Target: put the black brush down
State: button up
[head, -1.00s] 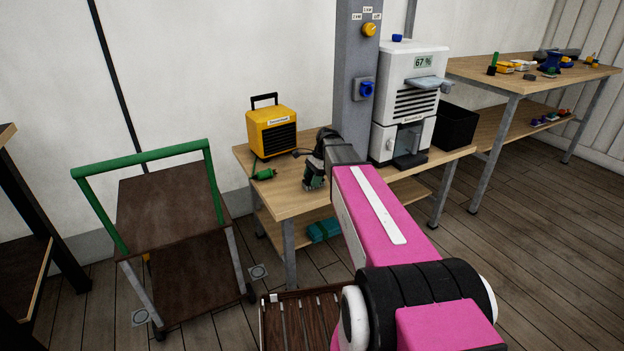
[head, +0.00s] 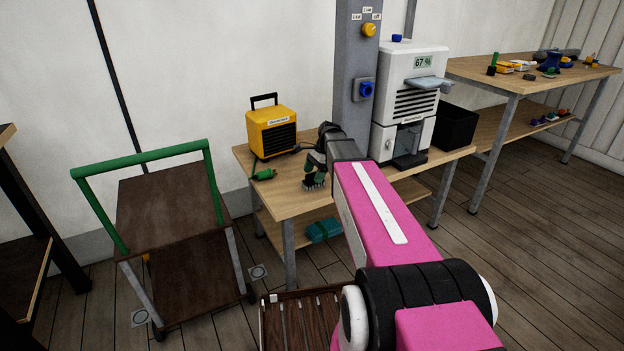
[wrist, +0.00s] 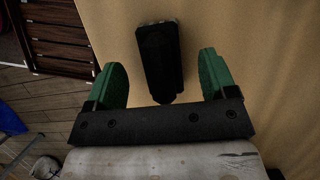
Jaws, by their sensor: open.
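The black brush (wrist: 160,62) lies on the wooden tabletop (wrist: 260,90) in the wrist view. It is between the two green fingers of my gripper (wrist: 161,72), with a gap on each side, so nothing is held. In the head view the brush (head: 315,184) is a small dark shape near the front left part of the table (head: 290,205). My gripper (head: 314,163) is just above and behind it there, partly hidden by my own wrist.
A yellow heater (head: 271,131) and a green-handled item (head: 264,174) are left of my gripper. A white dispenser (head: 410,100) and grey column (head: 357,75) stand to the right. A green-railed cart (head: 165,205) is at the left.

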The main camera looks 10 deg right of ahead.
jog(key=v, duration=0.9)
jog(key=shift+r, duration=0.25)
